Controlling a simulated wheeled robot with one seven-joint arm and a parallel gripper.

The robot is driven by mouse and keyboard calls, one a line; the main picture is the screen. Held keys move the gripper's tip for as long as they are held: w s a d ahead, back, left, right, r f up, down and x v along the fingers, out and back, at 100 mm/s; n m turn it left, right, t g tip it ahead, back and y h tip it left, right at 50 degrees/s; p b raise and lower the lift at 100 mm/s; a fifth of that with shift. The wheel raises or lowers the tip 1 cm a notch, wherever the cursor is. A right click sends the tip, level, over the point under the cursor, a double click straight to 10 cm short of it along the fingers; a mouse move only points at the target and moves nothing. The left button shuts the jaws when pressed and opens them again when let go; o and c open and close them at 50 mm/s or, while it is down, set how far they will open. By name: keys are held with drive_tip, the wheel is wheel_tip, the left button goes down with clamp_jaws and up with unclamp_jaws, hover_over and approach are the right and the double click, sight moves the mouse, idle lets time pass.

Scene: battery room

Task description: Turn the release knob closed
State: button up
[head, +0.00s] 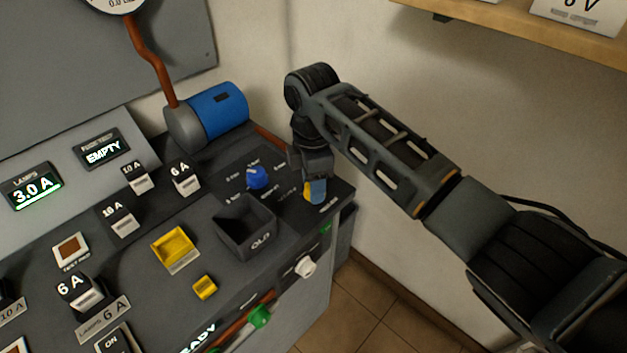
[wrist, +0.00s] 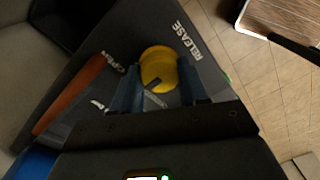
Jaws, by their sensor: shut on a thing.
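The release knob (wrist: 158,62) is round and yellow, on the dark panel beside the word RELEASE in the wrist view. A dark mark shows on its lower side, in the picture's sense. An OPEN label lies to its left; another label at lower left is partly hidden. My gripper (wrist: 160,88) has its two blue fingers on either side of the knob and is shut on it. In the head view my gripper (head: 317,188) reaches down at the panel's right corner, with a bit of the yellow knob (head: 307,190) showing beside a blue finger.
A blue selector knob (head: 257,177) and a dark open bin marked OLD (head: 246,240) stand left of my gripper. A blue cylinder (head: 222,112) with a red-brown pipe lies behind. The wall is close on the right; a wooden shelf (head: 540,38) hangs above.

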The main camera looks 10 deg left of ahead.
drive_tip(key=n, duration=0.4)
drive_tip(key=shift+r, duration=0.1)
drive_tip(key=shift+s+n, duration=0.1)
drive_tip(key=shift+n, duration=1.8)
drive_tip(key=o, duration=1.1)
drive_tip(key=shift+c, duration=0.2)
wheel_tip(320, 180, up, 8)
drive_tip(key=shift+f+b, duration=0.15)
drive_tip(key=shift+b, duration=0.4)
